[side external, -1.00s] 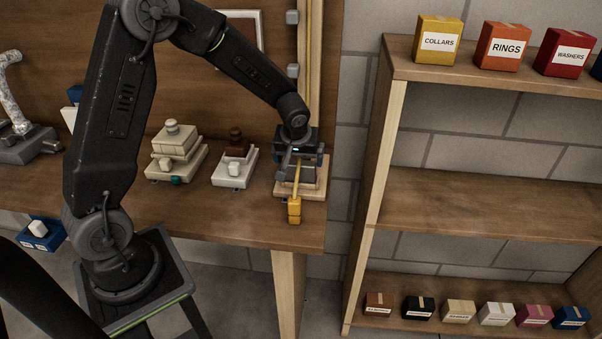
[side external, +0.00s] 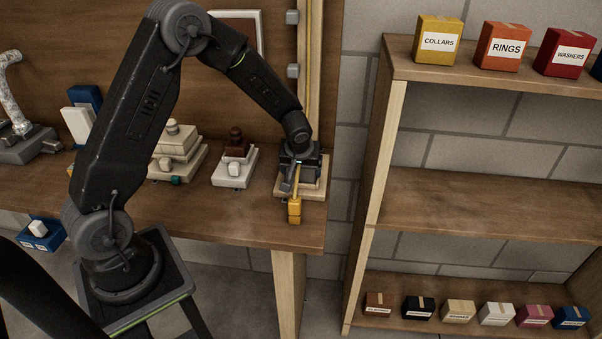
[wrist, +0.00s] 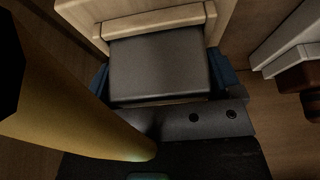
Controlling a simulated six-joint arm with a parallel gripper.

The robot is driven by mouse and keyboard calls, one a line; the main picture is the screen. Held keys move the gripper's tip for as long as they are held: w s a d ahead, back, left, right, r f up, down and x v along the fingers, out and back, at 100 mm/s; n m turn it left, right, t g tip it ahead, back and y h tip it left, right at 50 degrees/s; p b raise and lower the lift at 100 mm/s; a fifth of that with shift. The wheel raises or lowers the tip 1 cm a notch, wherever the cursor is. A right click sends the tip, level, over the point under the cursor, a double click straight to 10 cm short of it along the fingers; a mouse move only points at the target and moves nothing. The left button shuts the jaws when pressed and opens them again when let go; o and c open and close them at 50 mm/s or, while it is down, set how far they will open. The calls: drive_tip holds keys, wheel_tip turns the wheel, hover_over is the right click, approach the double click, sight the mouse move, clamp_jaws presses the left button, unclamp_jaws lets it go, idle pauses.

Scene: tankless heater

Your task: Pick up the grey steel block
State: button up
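The grey steel block (wrist: 160,65) shows in the wrist view as a flat dark-grey slab against a pale wooden piece (wrist: 155,22). My gripper (wrist: 160,78) is low over it, with one dark-blue finger at its left side and one at its right. The fingers look very close to the block's sides; whether they touch is not clear. In the side view my gripper (side external: 298,178) is down over the pale wooden base (side external: 318,187) near the bench's right end, and it largely hides the block.
A yellow upright part (side external: 295,207) stands close in front of my gripper and fills the wrist view's left side. A white base with a brown-topped piece (side external: 236,165) and a cream stack (side external: 180,150) stand to the left. The bench front (side external: 230,225) is clear.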

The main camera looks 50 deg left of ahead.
drive_tip(key=c, duration=0.5)
drive_tip(key=shift+c, duration=0.2)
drive_tip(key=shift+r, duration=0.1)
drive_tip(key=shift+r, duration=0.55)
wheel_tip(320, 180, up, 3)
drive_tip(key=shift+f, duration=0.1)
drive_tip(key=s+a+r, duration=0.7)
drive_tip(key=s+a, duration=0.1)
drive_tip(key=a, duration=0.1)
drive_tip(key=w+d+f+m+h, duration=0.1)
drive_tip(key=d+m, duration=0.3)
drive_tip(key=d, duration=0.4)
drive_tip(key=w+d+f+m+t+h, duration=0.1)
drive_tip(key=w+d+f+m+h, duration=0.1)
drive_tip(key=d, duration=0.7)
wheel_tip(320, 180, down, 2)
drive_tip(key=w+m, duration=0.1)
drive_tip(key=m, duration=0.2)
